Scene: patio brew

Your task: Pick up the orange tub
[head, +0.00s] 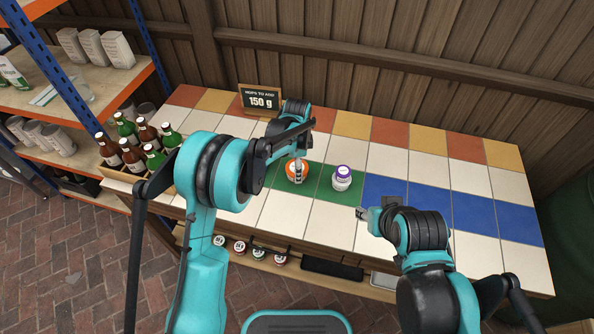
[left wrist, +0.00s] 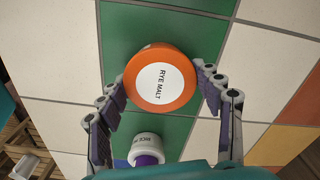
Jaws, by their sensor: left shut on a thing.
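The orange tub (head: 292,175) sits on the green tiles of the counter. In the left wrist view the orange tub (left wrist: 188,75) is seen from above, with a white lid label reading "RYE MALT". My left gripper (head: 299,170) reaches down over it. In the left wrist view my left gripper's fingers (left wrist: 160,88) are on either side of the tub, shut on it. I cannot tell whether the tub is clear of the counter. My right gripper (head: 364,214) is over the counter's front area, away from the tub; its finger opening is too small to judge.
A white tub with a purple lid (head: 342,178) stands just right of the orange tub. A crate of bottles (head: 118,172) is at the counter's left end. A "150 g" sign (head: 261,100) stands behind. The counter's right side (head: 470,180) is clear.

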